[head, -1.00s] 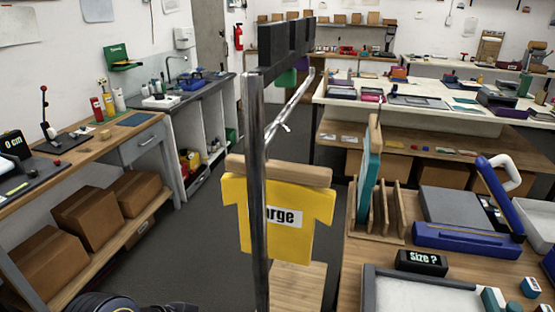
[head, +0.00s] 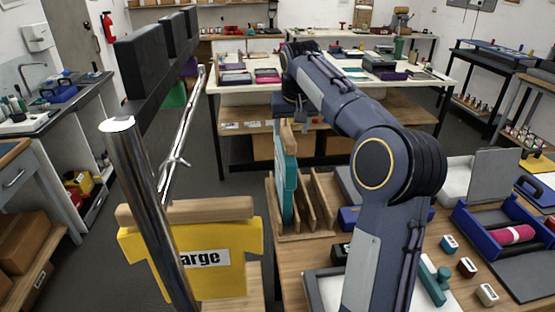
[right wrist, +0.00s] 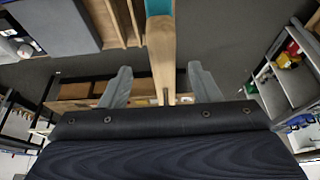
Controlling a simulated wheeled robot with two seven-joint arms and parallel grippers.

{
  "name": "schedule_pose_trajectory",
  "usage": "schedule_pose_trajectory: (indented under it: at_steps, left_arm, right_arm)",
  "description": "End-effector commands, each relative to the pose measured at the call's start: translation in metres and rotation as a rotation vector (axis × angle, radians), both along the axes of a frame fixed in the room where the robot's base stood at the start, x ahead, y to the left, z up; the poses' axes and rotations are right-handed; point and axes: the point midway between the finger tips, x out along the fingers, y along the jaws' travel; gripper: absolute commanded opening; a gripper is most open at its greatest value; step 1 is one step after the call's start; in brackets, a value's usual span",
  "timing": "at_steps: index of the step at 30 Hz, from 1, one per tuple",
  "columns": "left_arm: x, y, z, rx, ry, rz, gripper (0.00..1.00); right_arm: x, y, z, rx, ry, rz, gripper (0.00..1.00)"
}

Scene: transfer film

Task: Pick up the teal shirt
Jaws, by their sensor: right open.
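The teal shirt (head: 287,185) stands upright on edge in a wooden slotted rack (head: 322,205) on the right-hand table. Its wooden hanger bar (right wrist: 161,55) runs between the two fingers of my right gripper (right wrist: 160,72) in the right wrist view, with a bit of teal at the top edge. The fingers are spread, with a gap on each side of the bar. In the head view my right gripper (head: 286,112) is above the shirt's top, partly hidden by my own arm. My left gripper is not in view.
A yellow shirt (head: 225,265) labelled "arge" hangs by a metal post (head: 140,190) left of the rack. A blue case (head: 505,225) and small blocks lie on the table to the right. Dark floor (head: 90,270) is open on the left.

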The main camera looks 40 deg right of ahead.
Motion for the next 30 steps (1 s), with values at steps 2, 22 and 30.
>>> schedule_pose_trajectory:
  at_steps: [2,22,30]
  left_arm:
    - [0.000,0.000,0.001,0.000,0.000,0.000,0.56]
    - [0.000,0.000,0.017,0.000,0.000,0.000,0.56]
    - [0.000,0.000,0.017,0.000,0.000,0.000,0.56]
  right_arm:
    - [0.003,-0.003,-0.006,-0.001,0.004,-0.003,0.56]
    - [0.026,-0.009,-0.072,-0.001,-0.001,-0.001,0.56]
    - [0.026,-0.009,-0.071,-0.001,-0.001,-0.001,0.39]
